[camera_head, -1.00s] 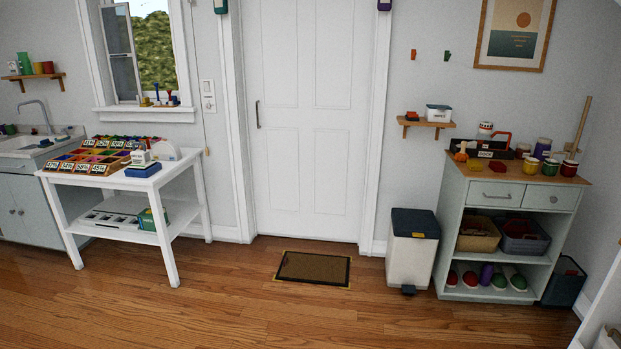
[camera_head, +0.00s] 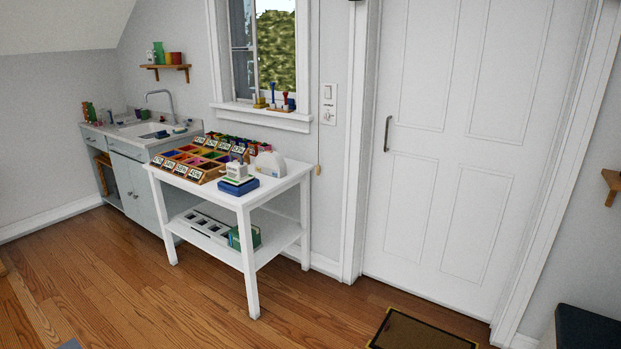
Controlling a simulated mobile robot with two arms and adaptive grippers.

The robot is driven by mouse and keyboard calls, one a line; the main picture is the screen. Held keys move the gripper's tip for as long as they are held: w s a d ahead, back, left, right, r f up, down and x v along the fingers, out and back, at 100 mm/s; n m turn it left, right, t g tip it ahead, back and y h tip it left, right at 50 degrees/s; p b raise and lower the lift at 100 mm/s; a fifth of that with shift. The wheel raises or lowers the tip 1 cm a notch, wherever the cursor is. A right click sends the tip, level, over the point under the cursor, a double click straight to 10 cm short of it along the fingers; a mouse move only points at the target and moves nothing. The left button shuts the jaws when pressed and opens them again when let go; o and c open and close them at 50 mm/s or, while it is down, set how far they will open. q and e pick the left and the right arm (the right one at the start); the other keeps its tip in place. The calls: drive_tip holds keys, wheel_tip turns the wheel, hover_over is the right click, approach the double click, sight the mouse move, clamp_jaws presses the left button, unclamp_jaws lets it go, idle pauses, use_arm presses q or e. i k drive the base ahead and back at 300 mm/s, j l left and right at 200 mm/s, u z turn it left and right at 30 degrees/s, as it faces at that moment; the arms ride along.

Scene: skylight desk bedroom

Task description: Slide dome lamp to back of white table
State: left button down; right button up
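A white table (camera_head: 285,183) with a lower shelf stands against the wall under the window, left of the door. On its top is a wooden rack of coloured compartments (camera_head: 207,163) with white labels. To the rack's right is a small white device on a blue base (camera_head: 238,184). Behind that, near the table's right side, is a white rounded object (camera_head: 270,164); I cannot tell if it is the dome lamp. No other lamp is clear to me. Neither of my grippers is in view.
A sink cabinet (camera_head: 133,185) stands left of the table. The white door (camera_head: 455,150) is right of it, with a brown doormat (camera_head: 421,333) in front. A dark-lidded bin (camera_head: 585,328) is at the lower right. The wooden floor before the table is clear.

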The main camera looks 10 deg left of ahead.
sight(269, 162)
drive_tip(key=i+j+u, duration=0.15)
drive_tip(key=i+u, duration=0.15)
drive_tip(key=i, duration=0.15)
drive_tip(key=i+u, duration=0.35)
drive_tip(key=i+j+z, duration=0.95)
drive_tip(key=i+j, duration=0.05)
drive_tip(key=j, duration=0.05)
